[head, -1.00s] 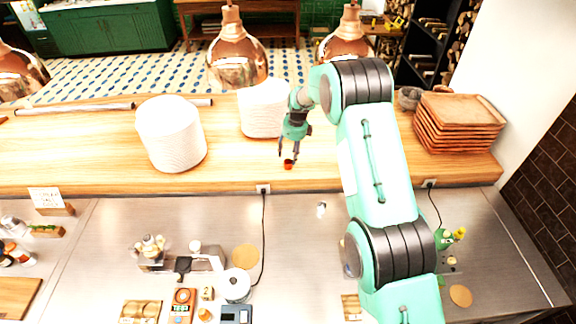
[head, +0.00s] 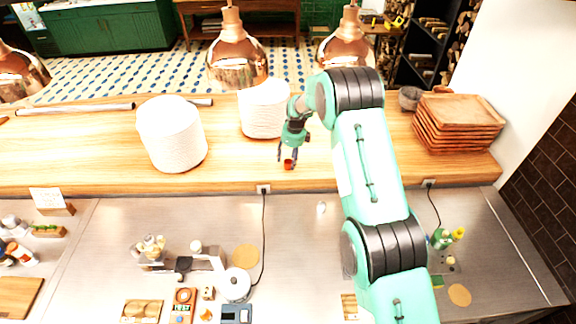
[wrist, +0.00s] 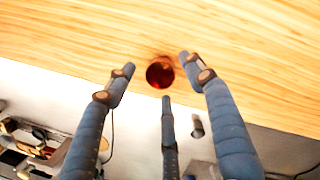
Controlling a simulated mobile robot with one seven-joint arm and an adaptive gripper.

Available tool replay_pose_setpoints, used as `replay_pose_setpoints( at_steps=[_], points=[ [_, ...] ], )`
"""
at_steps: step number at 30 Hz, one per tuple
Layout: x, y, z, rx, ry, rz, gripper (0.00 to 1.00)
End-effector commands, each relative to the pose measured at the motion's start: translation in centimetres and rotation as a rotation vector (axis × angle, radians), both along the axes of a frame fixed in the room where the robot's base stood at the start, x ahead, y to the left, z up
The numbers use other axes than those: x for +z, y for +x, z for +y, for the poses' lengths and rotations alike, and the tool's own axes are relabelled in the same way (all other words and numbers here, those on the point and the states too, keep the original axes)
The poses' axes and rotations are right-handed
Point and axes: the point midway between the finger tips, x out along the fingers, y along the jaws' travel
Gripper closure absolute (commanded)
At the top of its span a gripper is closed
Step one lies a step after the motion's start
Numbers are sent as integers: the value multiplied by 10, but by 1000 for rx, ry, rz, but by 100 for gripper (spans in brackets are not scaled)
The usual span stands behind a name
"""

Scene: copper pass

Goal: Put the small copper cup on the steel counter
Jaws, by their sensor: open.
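The small copper cup (head: 289,165) stands on the wooden shelf (head: 225,178) near its front edge. My gripper (head: 287,152) is just above and around it in the head view. In the wrist view the cup (wrist: 160,73) lies beyond the fingertips of my open gripper (wrist: 157,78), between the two outer fingers, and no finger visibly closes on it. The steel counter (head: 300,240) is lower, in front of the shelf.
Stacks of white plates (head: 172,135) and (head: 264,110) stand on the shelf left of my gripper. Wooden trays (head: 458,122) are piled at right. Copper lamps (head: 236,60) hang behind. A scale (head: 237,285) and small items crowd the counter's left; its middle is mostly clear.

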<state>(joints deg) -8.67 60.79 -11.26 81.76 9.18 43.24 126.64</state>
Motion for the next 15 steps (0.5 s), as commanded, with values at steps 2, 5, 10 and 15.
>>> replay_pose_setpoints(
  at_steps=[2, 5, 10, 15],
  points=[
    [-7, 1, 1, 0, 1, 1, 46],
    [-16, 1, 2, 0, 1, 1, 46],
    [-24, 2, 3, 0, 0, 0, 46],
    [-25, 2, 3, 0, 0, -1, 46]
  ],
)
